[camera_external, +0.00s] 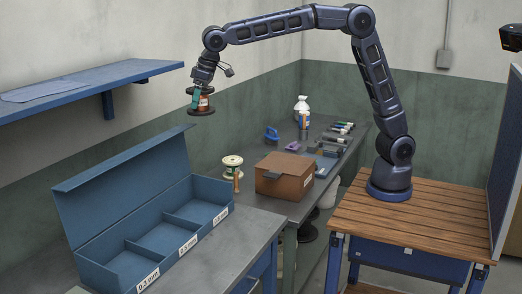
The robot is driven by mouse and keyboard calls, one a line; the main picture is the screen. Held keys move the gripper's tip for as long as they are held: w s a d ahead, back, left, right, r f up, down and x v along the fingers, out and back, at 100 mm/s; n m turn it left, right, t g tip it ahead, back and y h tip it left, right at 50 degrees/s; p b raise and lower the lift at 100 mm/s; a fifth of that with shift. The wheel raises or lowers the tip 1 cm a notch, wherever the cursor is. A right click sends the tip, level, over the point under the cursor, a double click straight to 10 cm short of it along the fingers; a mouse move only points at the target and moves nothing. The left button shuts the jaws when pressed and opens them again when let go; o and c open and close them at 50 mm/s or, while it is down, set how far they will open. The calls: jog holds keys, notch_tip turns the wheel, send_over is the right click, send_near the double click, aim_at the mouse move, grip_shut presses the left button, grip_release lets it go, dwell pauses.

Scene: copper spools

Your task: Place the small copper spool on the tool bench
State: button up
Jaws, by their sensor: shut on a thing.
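My gripper (196,97) is at the upper left, shut on a spool (201,111) with dark flanges and a reddish-brown winding. It holds the spool upright in the air, above and behind the blue compartment box. The fingers hide part of the winding. Below and to the right, a grey bench (252,208) runs along the wall with tools on it. Which spool counts as small I cannot tell.
An open blue box (117,157) with three empty labelled compartments stands on the front grey surface (225,243). A brown carton (284,177), a white bottle (301,106) and several hand tools (335,136) crowd the bench. A blue shelf (90,88) juts out at left.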

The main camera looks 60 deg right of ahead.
jog(key=s+a+n+y, duration=0.1)
jog(key=s+a+n, duration=0.1)
jog(key=s+a, duration=0.8)
jog(key=s+a+n, duration=0.3)
jog(key=s+a, duration=0.4)
jog(key=s, duration=0.5)
jog(key=shift+g, duration=0.4)
notch_tip(320, 180, down, 38)
jog(key=shift+w+a+r, duration=0.1)
jog(key=o, duration=1.2)
jog(key=shift+f, duration=0.2)
jog(key=shift+o, duration=0.2)
jog(key=shift+r, duration=0.1)
